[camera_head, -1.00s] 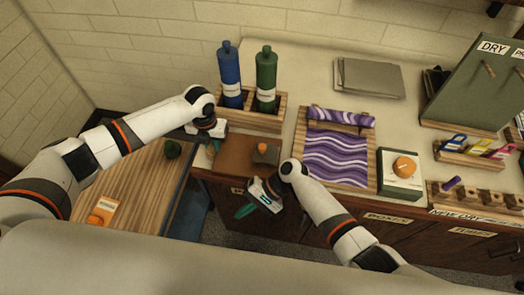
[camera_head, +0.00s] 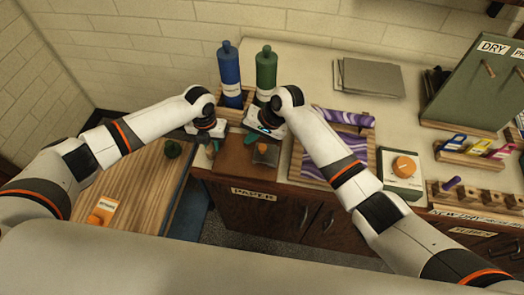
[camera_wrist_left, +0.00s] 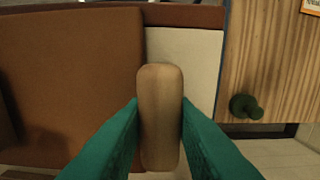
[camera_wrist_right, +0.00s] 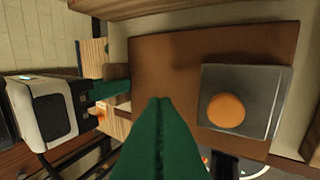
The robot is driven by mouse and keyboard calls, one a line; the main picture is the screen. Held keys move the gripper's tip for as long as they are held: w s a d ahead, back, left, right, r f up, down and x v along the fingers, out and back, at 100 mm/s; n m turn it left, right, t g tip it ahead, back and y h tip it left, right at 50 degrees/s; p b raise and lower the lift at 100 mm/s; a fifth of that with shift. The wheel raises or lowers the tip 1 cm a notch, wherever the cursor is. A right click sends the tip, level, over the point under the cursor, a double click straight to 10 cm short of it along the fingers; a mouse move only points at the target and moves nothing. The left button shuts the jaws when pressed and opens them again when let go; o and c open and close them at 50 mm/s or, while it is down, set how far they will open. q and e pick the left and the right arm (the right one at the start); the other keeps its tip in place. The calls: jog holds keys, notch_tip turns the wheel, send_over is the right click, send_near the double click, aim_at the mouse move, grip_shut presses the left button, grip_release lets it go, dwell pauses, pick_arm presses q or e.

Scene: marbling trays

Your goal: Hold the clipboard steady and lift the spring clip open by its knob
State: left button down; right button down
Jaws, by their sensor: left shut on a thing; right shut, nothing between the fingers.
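The brown clipboard (camera_head: 232,165) lies on the counter; it also shows in the left wrist view (camera_wrist_left: 70,80) and right wrist view (camera_wrist_right: 165,55). Its grey spring clip (camera_wrist_right: 262,82) carries a round orange knob (camera_wrist_right: 226,110); the clip looks flat on the board. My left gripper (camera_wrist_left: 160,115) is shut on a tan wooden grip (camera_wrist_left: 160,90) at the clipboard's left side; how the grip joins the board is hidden. My right gripper (camera_wrist_right: 160,102) is shut and empty, its tips over the board beside the clip, apart from the knob.
A blue bottle (camera_head: 230,70) and a green bottle (camera_head: 266,70) stand in a wooden rack just behind the clipboard. A purple marbled sheet (camera_head: 318,165) lies to the right, partly behind my right arm. A wooden side table (camera_head: 130,190) stands at the left.

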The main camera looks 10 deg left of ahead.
aim_at(265, 151)
jog(key=shift+f, duration=2.3)
jog(key=shift+d, duration=0.15)
